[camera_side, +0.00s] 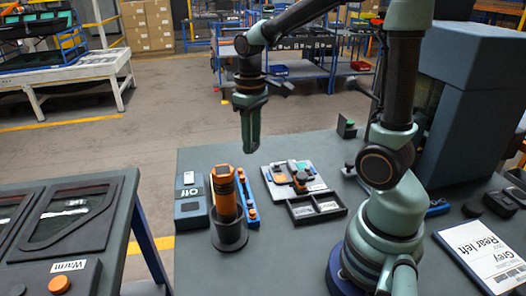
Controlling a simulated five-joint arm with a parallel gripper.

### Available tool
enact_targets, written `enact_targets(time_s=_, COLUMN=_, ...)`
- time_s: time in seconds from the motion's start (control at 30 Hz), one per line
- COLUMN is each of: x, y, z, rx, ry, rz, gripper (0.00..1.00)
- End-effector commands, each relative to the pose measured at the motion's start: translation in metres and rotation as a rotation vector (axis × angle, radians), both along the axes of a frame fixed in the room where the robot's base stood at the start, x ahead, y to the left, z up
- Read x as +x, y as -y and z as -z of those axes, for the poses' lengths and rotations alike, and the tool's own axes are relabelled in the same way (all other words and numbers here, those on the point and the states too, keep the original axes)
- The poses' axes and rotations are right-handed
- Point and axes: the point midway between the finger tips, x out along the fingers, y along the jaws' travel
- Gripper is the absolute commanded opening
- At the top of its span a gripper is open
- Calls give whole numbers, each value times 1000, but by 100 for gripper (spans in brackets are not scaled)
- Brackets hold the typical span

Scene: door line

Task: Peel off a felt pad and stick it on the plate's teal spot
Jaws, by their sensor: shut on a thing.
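My gripper (250,150) hangs in the air above the left part of the dark bench, pointing down. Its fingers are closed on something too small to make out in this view. A pale plate (313,185) lies on the bench, lower and to the right of the gripper. A teal patch (304,165) shows towards its back edge, and orange and dark parts stand on it. A black tray (317,210) with pale pieces inside sits in front of the plate. I cannot tell for certain which pieces are felt pads.
An orange handheld tool (224,192) stands in a dark round holder (229,236). A grey-blue box (190,208) and a blue strip (248,200) flank it. A sign (485,255) lies front right. A separate bench with dark door panels (70,215) stands left, across a gap.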

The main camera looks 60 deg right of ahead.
Motion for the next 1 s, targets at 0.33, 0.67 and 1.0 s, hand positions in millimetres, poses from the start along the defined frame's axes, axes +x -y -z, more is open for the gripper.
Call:
enact_targets(time_s=0.33, x=1, y=2, z=1, rx=0, ry=0, rz=8, gripper=0)
enact_targets(time_s=0.67, x=-5, y=87, z=33, rx=2, ry=-6, rz=327, gripper=0)
enact_targets(time_s=1.0, x=-42, y=187, z=77, rx=1, ry=-3, rz=712, gripper=0)
